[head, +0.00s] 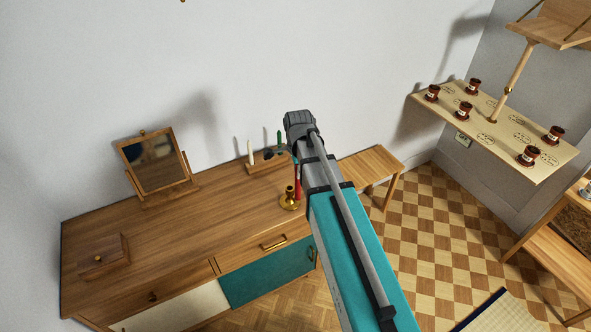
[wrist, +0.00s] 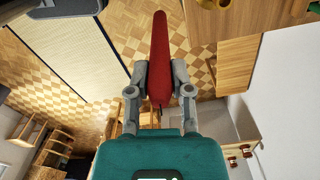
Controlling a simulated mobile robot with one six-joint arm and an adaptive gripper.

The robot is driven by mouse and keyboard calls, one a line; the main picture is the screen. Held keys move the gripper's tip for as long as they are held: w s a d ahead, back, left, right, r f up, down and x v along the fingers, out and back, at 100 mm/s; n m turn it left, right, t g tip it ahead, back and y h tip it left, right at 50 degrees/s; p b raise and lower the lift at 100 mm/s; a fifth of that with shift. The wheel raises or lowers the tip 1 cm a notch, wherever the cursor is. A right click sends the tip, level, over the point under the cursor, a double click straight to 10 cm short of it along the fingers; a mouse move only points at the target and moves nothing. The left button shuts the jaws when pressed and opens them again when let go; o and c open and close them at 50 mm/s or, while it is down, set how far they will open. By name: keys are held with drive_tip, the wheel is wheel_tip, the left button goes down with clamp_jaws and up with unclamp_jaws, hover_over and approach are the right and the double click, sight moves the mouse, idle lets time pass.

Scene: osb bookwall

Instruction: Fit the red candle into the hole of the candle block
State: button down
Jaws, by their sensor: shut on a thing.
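The red candle (wrist: 159,45) is held between the fingers of my gripper (wrist: 160,82), which is shut on it in the wrist view. In the head view a strip of the red candle (head: 298,183) shows beside my arm, just right of the brass candlestick; whether they touch is unclear. The wooden candle block (head: 266,167) stands at the back of the dresser, with a white candle (head: 250,151) and a green candle (head: 279,141) upright on it. Its free hole is not clearly visible. My gripper's fingers are largely hidden by my arm in the head view.
The brass candlestick (head: 289,199) stands near the front edge of the dresser (head: 215,205). A mirror (head: 153,163) and a wooden box (head: 104,258) stand farther left. A small table (head: 372,163) adjoins at right. The dresser's middle is clear.

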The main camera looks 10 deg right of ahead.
sight(298, 199)
drive_tip(key=shift+f, duration=0.1)
wheel_tip(298, 199, down, 11)
drive_tip(key=b, duration=1)
drive_tip(key=shift+r+b, duration=0.2)
drive_tip(key=shift+b, duration=0.2)
drive_tip(key=shift+s, duration=0.1)
